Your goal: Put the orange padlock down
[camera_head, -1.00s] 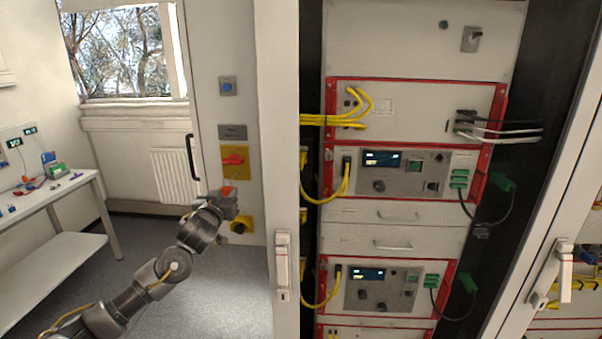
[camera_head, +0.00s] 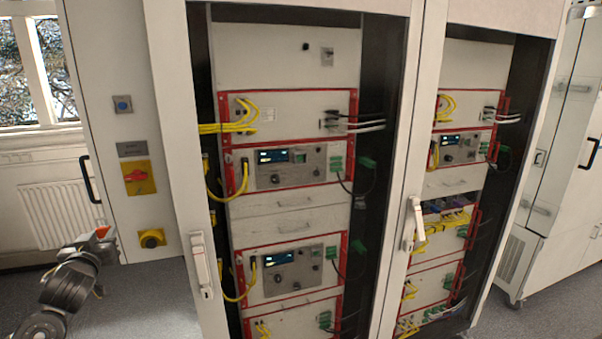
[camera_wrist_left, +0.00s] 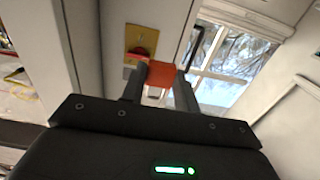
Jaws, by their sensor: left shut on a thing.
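My left gripper (camera_head: 107,240) is at the lower left of the head view, in front of the window-side wall and left of the cabinets. It is shut on the orange padlock (camera_head: 103,232), of which a small orange part shows there. In the left wrist view the padlock (camera_wrist_left: 161,74) is clear between the two dark fingers (camera_wrist_left: 158,88), its pale shackle pointing toward the palm. The padlock is held in the air, apart from the yellow plate with the red rotary switch (camera_head: 138,177). My right gripper is out of view.
A yellow box with a dark round knob (camera_head: 151,238) sits below the switch. Open cabinets with red-framed instruments (camera_head: 291,167) and yellow cables fill the middle. A cabinet door handle (camera_head: 201,265) sticks out. Grey floor (camera_head: 140,300) is free at the lower left.

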